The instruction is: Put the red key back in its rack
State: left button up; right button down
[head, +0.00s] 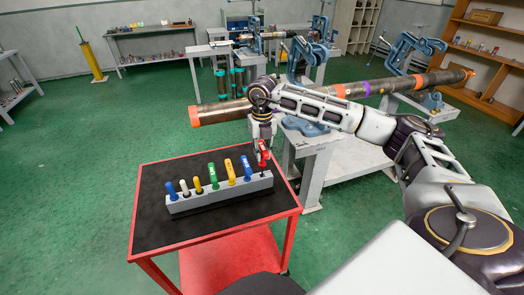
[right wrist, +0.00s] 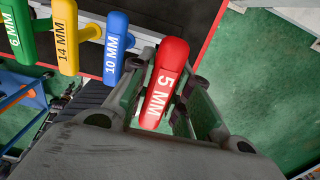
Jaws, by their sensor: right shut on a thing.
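The red key (head: 263,154) has a handle marked "5 MM", which shows large in the right wrist view (right wrist: 166,85). My right gripper (head: 262,139) is shut on this key and points down over the right end of the grey rack (head: 222,195). I cannot tell whether the key's shaft is in the rack or above it. Beside it in the rack stand a blue key (head: 246,168) marked "10 MM", a yellow key (head: 230,172) marked "14 MM" and a green key (head: 213,175). My left gripper is not in view.
The rack stands on a red cart with a black top (head: 165,225); the top is bare around the rack. Smaller yellow, white and blue keys fill the rack's left part. Behind, a long pipe (head: 222,112) lies in blue vises (head: 412,50).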

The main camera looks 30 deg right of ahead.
aim_at(262, 163)
jog(key=shift+f+b, duration=0.35)
jog(key=shift+f, duration=0.25)
dwell(0.8)
jog(key=shift+f+b, duration=0.55)
jog(key=shift+f, duration=0.3)
dwell(1.1)
jog(key=shift+f+b, duration=0.3)
jog(key=shift+f, duration=0.15)
dwell(0.7)
jog(key=shift+f+b, duration=0.75)
jog(key=shift+f, duration=0.5)
dwell(2.2)
